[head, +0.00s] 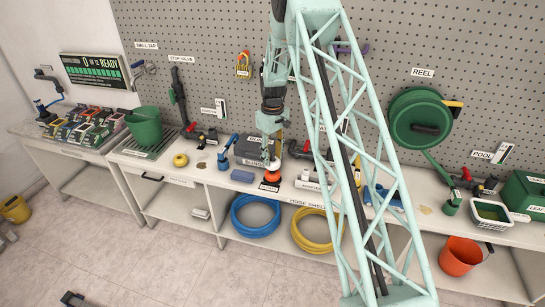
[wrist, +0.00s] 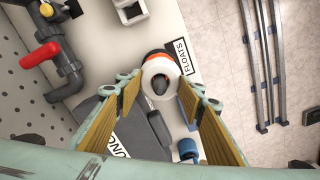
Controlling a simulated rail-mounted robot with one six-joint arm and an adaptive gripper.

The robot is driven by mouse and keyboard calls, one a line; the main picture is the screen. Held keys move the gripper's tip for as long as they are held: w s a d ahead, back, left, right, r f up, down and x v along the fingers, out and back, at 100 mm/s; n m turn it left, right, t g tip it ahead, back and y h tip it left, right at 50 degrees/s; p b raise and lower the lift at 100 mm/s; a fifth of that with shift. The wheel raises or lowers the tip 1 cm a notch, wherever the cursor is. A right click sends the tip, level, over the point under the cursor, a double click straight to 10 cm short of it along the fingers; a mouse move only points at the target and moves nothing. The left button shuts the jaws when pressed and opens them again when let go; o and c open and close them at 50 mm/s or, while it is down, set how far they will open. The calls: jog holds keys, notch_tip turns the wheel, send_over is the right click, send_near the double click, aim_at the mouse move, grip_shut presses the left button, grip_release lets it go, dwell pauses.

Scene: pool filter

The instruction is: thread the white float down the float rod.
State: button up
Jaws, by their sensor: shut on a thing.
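The white float (wrist: 158,68) is a ring with a dark centre, held between the fingertips of my gripper (wrist: 161,90) in the wrist view. In the head view my gripper (head: 270,146) points down over the bench, with the white float (head: 273,164) at its tips. An orange float (head: 271,177) is directly below, by the FLOATS label (wrist: 181,56). I cannot tell whether the white float touches the orange one. The float rod cannot be made out clearly; the dark spot inside the white ring may be a rod end or just the hole.
A green bucket (head: 144,126) stands farther left.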

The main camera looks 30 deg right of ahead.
jog(key=shift+f+b, duration=0.3)
jog(key=shift+f, duration=0.4)
dwell(0.3)
jog(key=o, duration=1)
jog(key=shift+o, duration=0.2)
jog(key=shift+r, duration=0.1)
jog(key=shift+r+p, duration=0.8)
jog(key=shift+r, duration=1.6)
jog(key=shift+r, duration=0.15)
notch_tip(320, 180, up, 12)
